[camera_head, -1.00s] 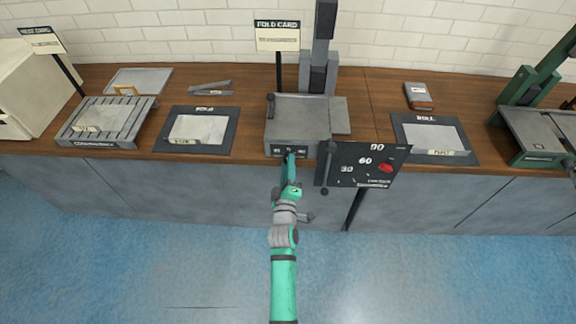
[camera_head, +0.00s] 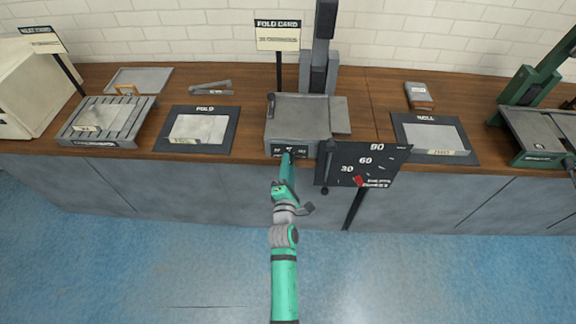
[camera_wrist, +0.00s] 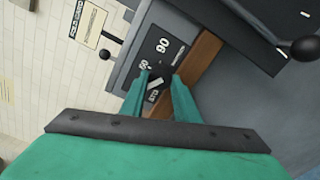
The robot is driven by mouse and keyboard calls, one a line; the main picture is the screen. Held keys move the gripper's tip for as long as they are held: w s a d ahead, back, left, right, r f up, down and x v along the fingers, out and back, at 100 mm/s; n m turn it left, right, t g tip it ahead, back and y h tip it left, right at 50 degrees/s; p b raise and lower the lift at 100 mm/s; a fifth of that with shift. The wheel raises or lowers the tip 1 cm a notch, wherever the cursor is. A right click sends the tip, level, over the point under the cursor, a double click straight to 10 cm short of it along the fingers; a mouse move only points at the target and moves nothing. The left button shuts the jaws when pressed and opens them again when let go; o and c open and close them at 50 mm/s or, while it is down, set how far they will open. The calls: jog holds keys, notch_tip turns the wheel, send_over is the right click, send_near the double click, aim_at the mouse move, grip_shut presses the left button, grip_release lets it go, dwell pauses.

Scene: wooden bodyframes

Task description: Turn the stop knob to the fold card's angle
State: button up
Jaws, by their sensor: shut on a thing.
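The fold card (camera_head: 278,36) stands on a post behind the grey folding machine (camera_head: 298,118); its small lines are too fine to read. It also shows, turned, in the wrist view (camera_wrist: 88,22). My gripper (camera_head: 288,156) reaches the machine's dark front face. In the wrist view, my green fingers (camera_wrist: 158,88) are shut on the stop knob (camera_wrist: 155,82), which they partly hide. A pale mark shows on the knob between the fingertips. Printed numbers surround it; 90 is clear and one looks like 60. The knob's exact setting cannot be told.
A black dial board (camera_head: 340,160) marked 30, 60 and 90 stands right of my gripper, with a red marker (camera_head: 358,181) low on it. A lever with a black ball (camera_wrist: 305,48) shows in the wrist view. The floor in front is clear.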

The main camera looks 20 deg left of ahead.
jog(key=shift+n, duration=0.4)
jog(key=o, duration=1)
jog(key=shift+w, duration=0.1)
jog(key=shift+o, duration=0.2)
jog(key=v, duration=1)
jog(key=shift+s, duration=0.35)
